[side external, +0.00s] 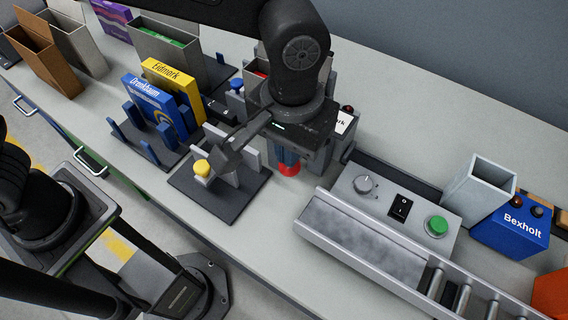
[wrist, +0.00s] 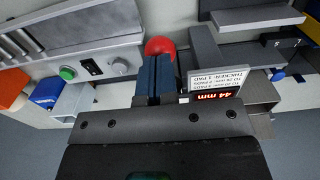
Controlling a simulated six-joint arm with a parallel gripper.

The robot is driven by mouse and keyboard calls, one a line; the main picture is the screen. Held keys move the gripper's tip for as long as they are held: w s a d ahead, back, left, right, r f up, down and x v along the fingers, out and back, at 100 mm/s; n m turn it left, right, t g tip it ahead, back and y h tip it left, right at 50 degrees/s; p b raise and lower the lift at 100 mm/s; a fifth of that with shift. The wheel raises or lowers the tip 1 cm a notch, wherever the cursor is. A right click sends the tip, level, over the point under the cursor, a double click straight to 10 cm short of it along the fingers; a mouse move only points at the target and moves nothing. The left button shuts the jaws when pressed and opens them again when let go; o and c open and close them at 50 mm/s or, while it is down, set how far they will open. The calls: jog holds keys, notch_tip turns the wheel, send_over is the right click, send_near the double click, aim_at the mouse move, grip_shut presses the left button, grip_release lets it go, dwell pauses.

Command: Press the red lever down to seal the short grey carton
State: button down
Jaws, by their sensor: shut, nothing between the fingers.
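The red lever's round knob (side external: 289,169) shows just below my gripper (side external: 287,160) in the side view. It also shows at the fingertips in the wrist view (wrist: 160,45). My gripper's blue fingers are shut together, with nothing between them. The tips are over or against the knob; I cannot tell whether they touch. The lever's arm is hidden. A light grey open carton (side external: 480,187) stands at the right, but I cannot tell whether it is the short one. Whatever stands behind my wrist is mostly hidden.
A grey control box (side external: 385,210) with a dial, black switch and green button lies right of the lever, beside a roller conveyor (side external: 450,280). A dark plate with a yellow knob (side external: 202,168) is close on the left. Blue and yellow boxes (side external: 165,85) stand further left.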

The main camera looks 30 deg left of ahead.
aim_at(289, 172)
jog(key=shift+f, duration=2.85)
jog(key=shift+r, duration=6.6)
jog(key=shift+a, duration=0.1)
